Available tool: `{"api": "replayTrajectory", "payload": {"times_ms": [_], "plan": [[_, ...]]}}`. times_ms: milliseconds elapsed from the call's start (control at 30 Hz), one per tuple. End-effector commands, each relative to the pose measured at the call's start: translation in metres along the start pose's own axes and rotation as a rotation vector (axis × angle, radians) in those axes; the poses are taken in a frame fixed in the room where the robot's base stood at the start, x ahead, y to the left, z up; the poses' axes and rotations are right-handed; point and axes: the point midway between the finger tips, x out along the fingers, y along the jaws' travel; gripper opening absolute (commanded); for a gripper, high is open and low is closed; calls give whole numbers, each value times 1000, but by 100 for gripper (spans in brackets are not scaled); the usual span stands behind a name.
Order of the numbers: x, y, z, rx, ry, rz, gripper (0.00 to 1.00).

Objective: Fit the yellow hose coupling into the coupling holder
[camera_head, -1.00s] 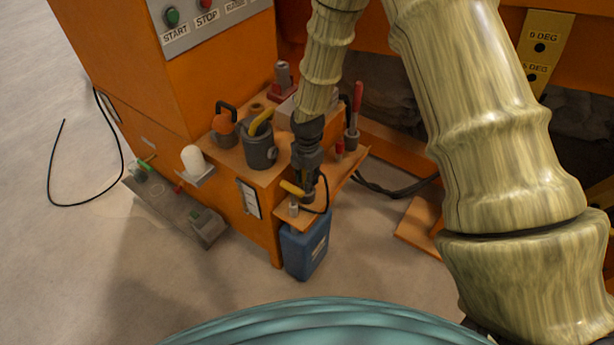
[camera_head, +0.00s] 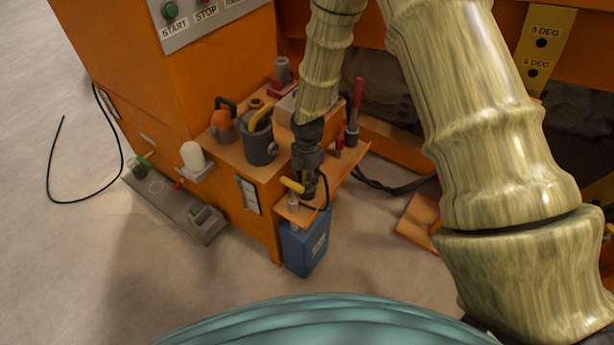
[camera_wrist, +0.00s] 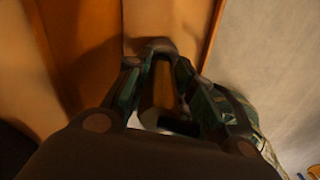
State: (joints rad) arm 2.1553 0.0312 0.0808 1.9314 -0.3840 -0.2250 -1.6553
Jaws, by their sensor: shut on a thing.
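The yellow hose coupling (camera_head: 292,185) shows at the front corner of the small wooden shelf, just left of my gripper's tips. A small grey upright piece (camera_head: 293,201), perhaps the coupling holder, is directly below it; I cannot tell whether they touch or are fitted together. My gripper (camera_head: 308,190) points down over the shelf corner, with a thin black hose looping beside it. In the wrist view, my gripper (camera_wrist: 160,60) is shut on a dim yellow-brown piece between its fingers, which fits the coupling. The fingers hide most of the contact.
A red-handled tool (camera_head: 357,98) stands behind to the right. A blue canister (camera_head: 305,245) is below the shelf corner. Floor in front is clear.

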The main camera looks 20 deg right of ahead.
Motion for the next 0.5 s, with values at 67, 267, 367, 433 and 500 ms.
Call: {"api": "replayTrajectory", "payload": {"times_ms": [67, 267, 367, 433, 500], "plan": [[2, 0, 0, 0, 0, 0, 0], [5, 0, 0, 0, 0, 1, 0], [7, 0, 0, 0, 0, 1, 0], [7, 0, 0, 0, 0, 1, 35], [7, 0, 0, 0, 0, 1, 48]]}}
